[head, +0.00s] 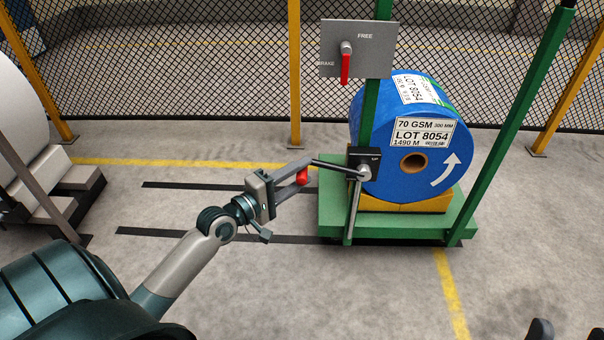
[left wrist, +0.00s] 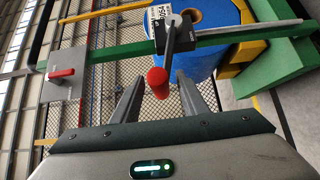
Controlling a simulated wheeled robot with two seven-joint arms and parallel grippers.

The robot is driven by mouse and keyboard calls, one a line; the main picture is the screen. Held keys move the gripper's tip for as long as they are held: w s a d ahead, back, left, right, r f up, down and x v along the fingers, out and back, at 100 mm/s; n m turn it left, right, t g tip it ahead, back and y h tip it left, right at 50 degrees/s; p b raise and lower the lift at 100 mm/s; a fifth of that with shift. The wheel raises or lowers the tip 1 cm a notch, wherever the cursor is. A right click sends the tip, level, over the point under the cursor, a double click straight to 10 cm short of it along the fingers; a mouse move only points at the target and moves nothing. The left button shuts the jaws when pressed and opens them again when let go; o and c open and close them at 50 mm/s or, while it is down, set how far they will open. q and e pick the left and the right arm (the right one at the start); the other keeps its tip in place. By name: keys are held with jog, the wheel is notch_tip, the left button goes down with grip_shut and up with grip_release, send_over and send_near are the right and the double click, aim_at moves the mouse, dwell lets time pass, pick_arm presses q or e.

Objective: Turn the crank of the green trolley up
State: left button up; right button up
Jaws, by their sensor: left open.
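The green trolley (head: 335,205) carries a blue roll (head: 385,160) on a yellow support. Its crank has a hub (head: 364,173) on a dark box at the green post, and a dark arm (head: 335,168) pointing left. The crank's red grip (head: 302,177) is at the arm's outer end. My left gripper (head: 298,178) is open with its fingers around the red grip. In the left wrist view the red grip (left wrist: 157,79) shows between the two spread fingers, with visible gaps on both sides. Two dark tips at the head view's bottom right may be my right gripper (head: 567,332).
A grey plate (head: 329,60) marked BRAKE and FREE holds a red lever (head: 346,68) pointing down, above the crank. Green posts (head: 525,105) frame the roll. A mesh fence (head: 200,90) stands behind. A pale roll (head: 25,125) is at left. Floor before the trolley is clear.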

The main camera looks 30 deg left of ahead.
pick_arm(q)
jog(key=shift+w+d, duration=0.1)
jog(key=shift+w, duration=0.25)
grip_shut()
jog(key=shift+r, duration=0.1)
